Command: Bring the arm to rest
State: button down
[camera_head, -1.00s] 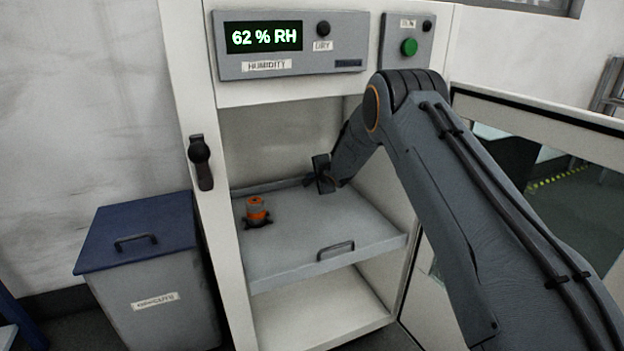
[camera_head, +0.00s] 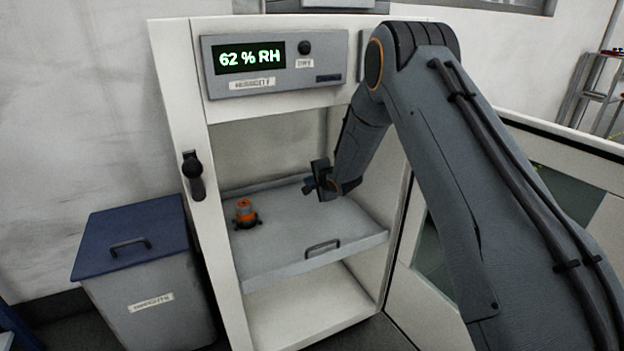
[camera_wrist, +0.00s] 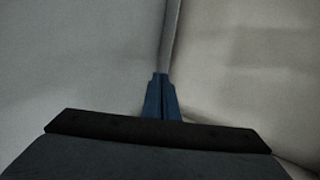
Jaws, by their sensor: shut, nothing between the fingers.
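My arm reaches from the right into an open white cabinet (camera_head: 178,110). My gripper (camera_head: 308,187) is above the pulled-out grey shelf (camera_head: 290,245), toward its back right. In the wrist view my gripper (camera_wrist: 160,82) shows its blue fingers shut together with nothing between them, in front of plain grey and white cabinet surfaces. A copper-orange spool (camera_head: 245,211) on a dark base stands upright on the left of the shelf, apart from my gripper.
A humidity panel (camera_head: 330,55) above the opening reads 62 % RH. A grey bin with a blue lid (camera_head: 105,237) stands left of the cabinet. The open cabinet door (camera_head: 425,300) is at the right, beside my arm. The shelf between spool and handle is clear.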

jog(key=shift+v, duration=1.2)
jog(key=s+d+r+n+g+h, duration=0.25)
jog(key=s+r, duration=0.35)
jog(key=s, duration=0.3)
jog(key=s+d+r+n+g+h, duration=0.1)
jog(key=s+r+n+g, duration=0.1)
jog(key=s+r+n, duration=0.5)
jog(key=s+d+r+n+g+p, duration=0.1)
jog(key=s+r+n+g, duration=0.1)
jog(key=s, duration=1.1)
jog(key=s+d+r+n+g, duration=0.1)
jog(key=s+r+n+g, duration=0.1)
jog(key=s, duration=1.2)
jog(key=s+d+r+n+g+p, duration=0.1)
jog(key=s+d+n+g, duration=0.15)
jog(key=s, duration=1.05)
jog(key=d+r+m+h+p, duration=0.1)
jog(key=d+r+m+p, duration=0.2)
jog(key=d+r+p, duration=0.5)
notch_tip(320, 180, up, 2)
jog(key=p, duration=0.9)
jog(key=shift+r+p, duration=0.2)
jog(key=shift+p, duration=0.1)
jog(key=shift+d, duration=0.15)
